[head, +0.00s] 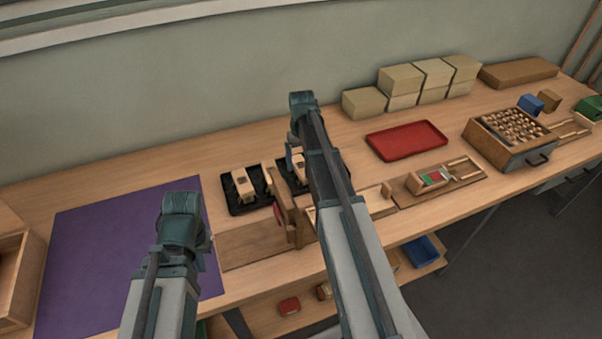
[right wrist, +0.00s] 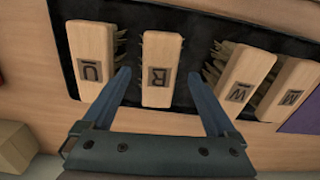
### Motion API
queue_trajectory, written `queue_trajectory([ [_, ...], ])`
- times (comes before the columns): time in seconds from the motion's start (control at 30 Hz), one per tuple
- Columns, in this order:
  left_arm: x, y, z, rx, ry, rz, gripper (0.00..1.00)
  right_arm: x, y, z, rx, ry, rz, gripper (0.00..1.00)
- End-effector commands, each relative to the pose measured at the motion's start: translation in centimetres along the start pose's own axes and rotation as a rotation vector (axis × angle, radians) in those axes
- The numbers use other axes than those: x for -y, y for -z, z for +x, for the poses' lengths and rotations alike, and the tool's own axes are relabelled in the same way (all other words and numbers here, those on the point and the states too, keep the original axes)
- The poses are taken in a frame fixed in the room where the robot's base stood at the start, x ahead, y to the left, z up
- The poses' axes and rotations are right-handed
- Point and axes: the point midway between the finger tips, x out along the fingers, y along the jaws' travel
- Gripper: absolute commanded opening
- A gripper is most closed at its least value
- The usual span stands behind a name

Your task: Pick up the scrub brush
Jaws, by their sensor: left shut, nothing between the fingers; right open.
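Several wooden brush blocks with dark bristles at their sides lie in a black tray (right wrist: 180,18) in the right wrist view. Each has a dark lettered plate; which one is the scrub brush I cannot tell for sure. My right gripper (right wrist: 162,72) is open and empty, its blue fingers on either side of the block marked like a B (right wrist: 162,55), with gaps on both sides. In the head view my right gripper (head: 292,157) is over the trays, partly hidden by its arm. My left gripper (head: 183,245) is shut and empty near the purple mat, its fingertips mostly hidden.
A purple mat (head: 95,250) covers the left of the bench. A wooden box (head: 255,243) stands at the front middle. A red tray (head: 405,140), stacked tan blocks (head: 363,103) and a box of wooden pieces (head: 490,152) are to the right.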

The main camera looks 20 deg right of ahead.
Motion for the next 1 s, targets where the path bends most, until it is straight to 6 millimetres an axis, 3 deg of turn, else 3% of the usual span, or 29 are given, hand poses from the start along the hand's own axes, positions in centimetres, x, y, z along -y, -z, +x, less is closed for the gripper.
queue_trajectory([
  [0.03,-0.1,0.1,1.3,0.000,0.000,0.000,0.00,-0.1,0.1,1.3,0.000,0.000,0.000,0.93],
  [0.2,-0.3,0.2,3.3,0.000,0.000,0.000,0.00,-0.1,0.2,3.3,0.000,0.000,0.000,0.93],
  [0.53,-0.3,0.2,3.4,0.000,0.000,0.000,0.00,-0.1,0.2,3.4,0.000,0.000,0.000,0.93],
  [1.0,-0.3,0.2,3.4,0.000,0.000,0.000,0.00,-0.1,0.2,3.4,0.000,0.000,0.000,0.08],
])
